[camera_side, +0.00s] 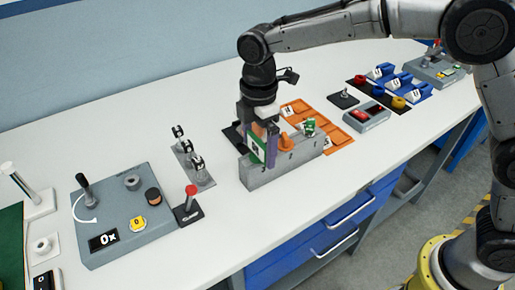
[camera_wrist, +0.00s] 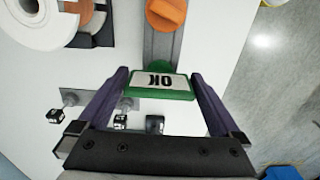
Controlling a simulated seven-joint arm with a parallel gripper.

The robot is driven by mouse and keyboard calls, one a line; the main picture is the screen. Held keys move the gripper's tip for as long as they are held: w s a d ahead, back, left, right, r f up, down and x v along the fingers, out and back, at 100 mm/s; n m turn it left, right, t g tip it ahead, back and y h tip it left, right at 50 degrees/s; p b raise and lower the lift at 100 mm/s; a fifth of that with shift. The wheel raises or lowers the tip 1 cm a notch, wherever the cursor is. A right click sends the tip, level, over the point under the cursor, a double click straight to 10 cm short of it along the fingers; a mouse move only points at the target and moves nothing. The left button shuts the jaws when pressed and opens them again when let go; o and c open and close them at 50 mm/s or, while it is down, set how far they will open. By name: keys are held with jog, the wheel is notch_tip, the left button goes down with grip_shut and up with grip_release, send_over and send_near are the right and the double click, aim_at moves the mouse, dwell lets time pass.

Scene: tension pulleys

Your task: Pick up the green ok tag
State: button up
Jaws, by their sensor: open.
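The green ok tag (camera_wrist: 160,84) has a white face reading "OK", upside down in the wrist view. It lies between the two fingers of my gripper (camera_wrist: 158,76), with the fingers spread on either side. In the side view, my gripper (camera_side: 265,145) points down at the left end of a grey block (camera_side: 268,176). A green patch (camera_side: 256,149) shows by the fingers there, mostly hidden by them. I cannot tell if the fingers touch the tag.
An orange knob (camera_side: 286,144) sits on the grey block, right of my gripper. The table front is clear.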

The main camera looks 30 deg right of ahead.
jog(key=c, duration=1)
jog(key=shift+o, duration=0.2)
jog(key=shift+r, duration=0.6)
notch_tip(320, 180, up, 2)
jog(key=shift+r, duration=0.15)
jog(key=s+d+r, duration=0.3)
jog(key=s+r, duration=0.1)
jog(key=s, duration=0.2)
jog(key=s+d+r, duration=0.3)
jog(key=s+r, duration=0.2)
jog(key=s, duration=0.1)
jog(key=shift+s+d+r, duration=0.2)
jog(key=shift+s+d, duration=0.05)
